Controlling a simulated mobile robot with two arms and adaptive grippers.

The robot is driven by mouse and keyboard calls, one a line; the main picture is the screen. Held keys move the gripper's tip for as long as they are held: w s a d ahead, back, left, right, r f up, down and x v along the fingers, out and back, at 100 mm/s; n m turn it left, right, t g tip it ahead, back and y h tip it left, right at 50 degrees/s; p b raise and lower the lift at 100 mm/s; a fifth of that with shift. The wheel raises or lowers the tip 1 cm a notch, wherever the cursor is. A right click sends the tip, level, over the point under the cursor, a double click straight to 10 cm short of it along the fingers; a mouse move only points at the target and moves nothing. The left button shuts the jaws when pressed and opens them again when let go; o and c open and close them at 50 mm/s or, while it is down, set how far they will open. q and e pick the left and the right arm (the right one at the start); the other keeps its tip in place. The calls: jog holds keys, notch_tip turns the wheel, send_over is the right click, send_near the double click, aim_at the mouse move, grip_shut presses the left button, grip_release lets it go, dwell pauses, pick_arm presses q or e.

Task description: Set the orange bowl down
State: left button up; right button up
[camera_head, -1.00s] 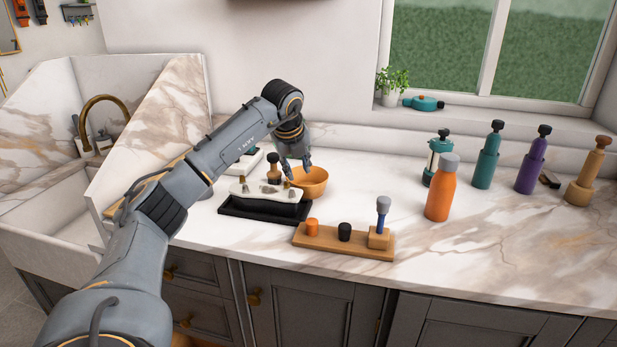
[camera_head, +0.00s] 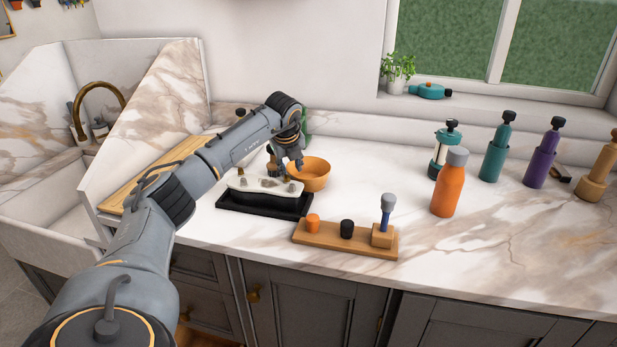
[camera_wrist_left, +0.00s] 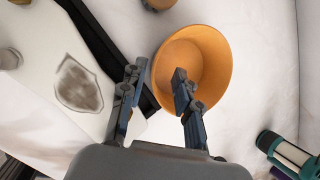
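The orange bowl (camera_head: 315,176) sits upright on the marble counter (camera_head: 400,165), just behind and right of a black tray (camera_head: 265,207). It looks empty apart from a finger. My left gripper (camera_head: 292,165) is above the bowl's left side in the head view. In the left wrist view, the fingers of my left gripper (camera_wrist_left: 156,88) are spread apart. One finger is over the inside of the bowl (camera_wrist_left: 212,65) and the other is outside its rim, with a gap between them. My right gripper is not in view.
A wooden block (camera_head: 335,238) with an orange cap, a black cap and a blue-handled tool stands in front. An orange bottle (camera_head: 450,185) and several other bottles stand to the right. The counter between bowl and bottles is clear. A sink (camera_head: 50,205) is at left.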

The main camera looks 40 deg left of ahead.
aim_at(292, 178)
pick_arm(q)
jog(key=x, duration=0.3)
jog(key=p+x, duration=0.1)
jog(key=shift+s+d+f, duration=0.15)
jog(key=shift+s+f, duration=0.05)
jog(key=shift+f, duration=0.35)
grip_shut()
